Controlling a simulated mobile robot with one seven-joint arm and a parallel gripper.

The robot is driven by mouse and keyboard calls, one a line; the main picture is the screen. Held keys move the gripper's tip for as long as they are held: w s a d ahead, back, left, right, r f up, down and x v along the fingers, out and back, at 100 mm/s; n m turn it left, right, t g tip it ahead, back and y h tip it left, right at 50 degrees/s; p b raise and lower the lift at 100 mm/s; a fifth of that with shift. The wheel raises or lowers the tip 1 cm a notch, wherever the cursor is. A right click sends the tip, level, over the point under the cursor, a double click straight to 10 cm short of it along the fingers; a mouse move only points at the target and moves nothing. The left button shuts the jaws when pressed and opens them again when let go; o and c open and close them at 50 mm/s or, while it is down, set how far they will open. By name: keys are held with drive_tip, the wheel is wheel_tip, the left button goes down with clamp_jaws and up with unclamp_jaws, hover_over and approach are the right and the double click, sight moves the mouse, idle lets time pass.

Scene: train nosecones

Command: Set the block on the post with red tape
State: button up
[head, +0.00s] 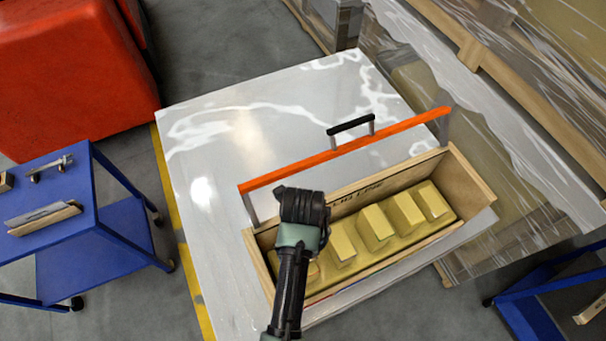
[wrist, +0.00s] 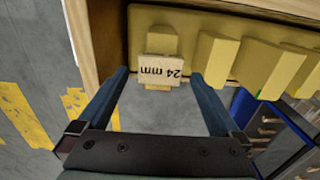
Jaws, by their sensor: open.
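My gripper (wrist: 160,76) is open, one finger on each side of the block, with a gap at both sides. In the head view my arm hides the gripper and most of this end of the crate. Several yellow posts (head: 375,226) stand in a row on a yellow base inside the wooden crate (head: 470,184). I cannot make out red tape on any post.
An orange bar with a black handle (head: 350,126) runs along the crate's far side. The crate stands near the front edge of a glossy grey table (head: 215,170), clear at its left and back. A blue cart (head: 65,195) stands left, a red bin (head: 75,70) behind it.

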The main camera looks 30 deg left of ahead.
wheel_tip(320, 180, up, 10)
drive_tip(key=p, duration=0.2)
